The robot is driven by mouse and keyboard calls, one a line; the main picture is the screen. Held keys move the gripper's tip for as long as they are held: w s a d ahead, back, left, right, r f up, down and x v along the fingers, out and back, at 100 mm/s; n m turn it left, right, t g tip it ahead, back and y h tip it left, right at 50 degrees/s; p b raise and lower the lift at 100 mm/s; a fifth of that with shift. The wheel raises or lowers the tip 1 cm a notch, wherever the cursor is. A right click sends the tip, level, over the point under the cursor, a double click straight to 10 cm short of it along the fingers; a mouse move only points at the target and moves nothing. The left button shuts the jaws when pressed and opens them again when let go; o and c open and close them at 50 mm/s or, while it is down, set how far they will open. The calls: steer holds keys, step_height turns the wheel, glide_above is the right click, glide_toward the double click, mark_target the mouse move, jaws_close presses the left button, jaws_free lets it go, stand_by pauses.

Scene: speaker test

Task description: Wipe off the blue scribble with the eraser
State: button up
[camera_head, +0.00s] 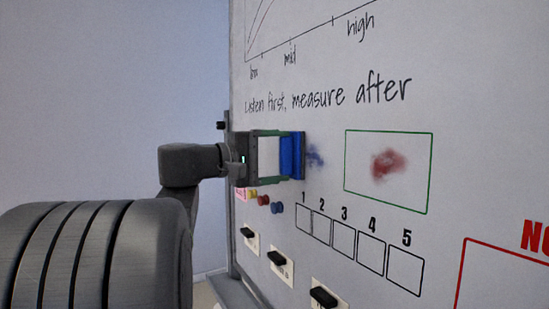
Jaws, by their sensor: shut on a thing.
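My gripper (283,157) is at the left part of the whiteboard (455,120), shut on a blue eraser (292,156). The eraser stands upright between the fingertips, close to the board; I cannot tell whether it touches. The blue scribble (316,155) shows as a small smudged patch just right of the eraser. Part of it may be hidden behind the eraser.
A red smudge (389,165) lies inside a green frame (346,160) to the right. Small round magnets (277,208), numbered boxes (343,238) and black-handled white plates (279,260) are below. Handwriting (330,96) is above. A red frame (462,270) is lower right.

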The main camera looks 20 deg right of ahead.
steer(key=shift+d, duration=0.35)
steer(key=shift+s, duration=0.1)
steer(key=shift+s+f+b, duration=0.1)
steer(key=shift+s+b, duration=0.6)
steer(key=shift+s, duration=0.3)
steer(key=shift+s+d+b, duration=0.15)
steer(key=shift+s+b, duration=0.45)
steer(key=shift+s, duration=0.8)
steer(key=shift+s+d+b, duration=0.15)
steer(key=shift+s+b, duration=0.4)
steer(key=shift+s, duration=0.9)
steer(key=shift+s+d+b, duration=0.15)
steer(key=shift+s+b, duration=0.45)
steer(key=shift+s, duration=0.8)
steer(key=shift+w, duration=0.1)
steer(key=shift+w+a+p, duration=0.15)
steer(key=shift+w+p, duration=0.15)
steer(key=shift+w, duration=1.45)
steer(key=shift+w+a+p, duration=0.15)
steer(key=shift+w+p, duration=0.2)
steer(key=shift+w, duration=1.45)
steer(key=shift+w+a+p, duration=0.15)
steer(key=shift+w+p, duration=0.15)
steer(key=shift+w, duration=1.45)
